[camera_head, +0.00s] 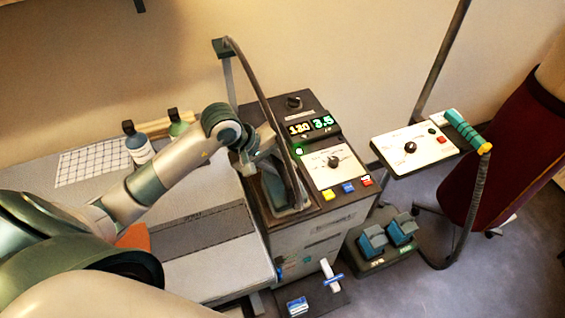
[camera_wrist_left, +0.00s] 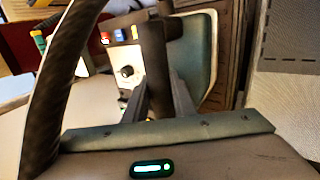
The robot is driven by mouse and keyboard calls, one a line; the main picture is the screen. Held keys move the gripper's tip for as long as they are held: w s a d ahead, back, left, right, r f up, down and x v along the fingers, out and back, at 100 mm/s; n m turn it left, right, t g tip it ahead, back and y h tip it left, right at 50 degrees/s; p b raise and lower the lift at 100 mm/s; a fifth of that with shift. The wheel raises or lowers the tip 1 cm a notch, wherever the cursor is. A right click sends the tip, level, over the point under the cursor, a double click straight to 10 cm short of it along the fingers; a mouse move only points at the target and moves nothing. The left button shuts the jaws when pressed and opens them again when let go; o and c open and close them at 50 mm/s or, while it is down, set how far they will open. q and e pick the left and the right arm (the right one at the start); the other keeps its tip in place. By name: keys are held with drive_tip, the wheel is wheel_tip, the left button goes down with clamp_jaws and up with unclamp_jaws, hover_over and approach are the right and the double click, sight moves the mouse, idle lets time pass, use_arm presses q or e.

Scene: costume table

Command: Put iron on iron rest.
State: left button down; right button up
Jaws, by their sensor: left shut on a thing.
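The iron (camera_head: 292,190) is dark, with a hose rising from it, at the left part of the control unit's top. My left gripper (camera_head: 268,147) reaches it from the left and is shut on its dark handle. In the left wrist view the handle (camera_wrist_left: 153,60) stands between the fingers of my left gripper (camera_wrist_left: 160,95). A teal, rounded plate (camera_wrist_left: 203,60) shows beside the handle; I cannot tell whether it is the iron rest or part of the iron. Contact between iron and rest is hidden. My right gripper is not in view.
The control unit (camera_head: 318,225) has lit displays, a knob and coloured buttons right of the iron. A hose post (camera_head: 228,75) stands behind. A second panel (camera_head: 412,150) stands right.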

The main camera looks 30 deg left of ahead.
use_arm(q)
drive_tip(key=shift+w, duration=0.1)
idle(0.3)
drive_tip(key=c, duration=1.5)
unclamp_jaws()
drive_tip(key=shift+f, duration=0.1)
drive_tip(key=shift+o, duration=0.2)
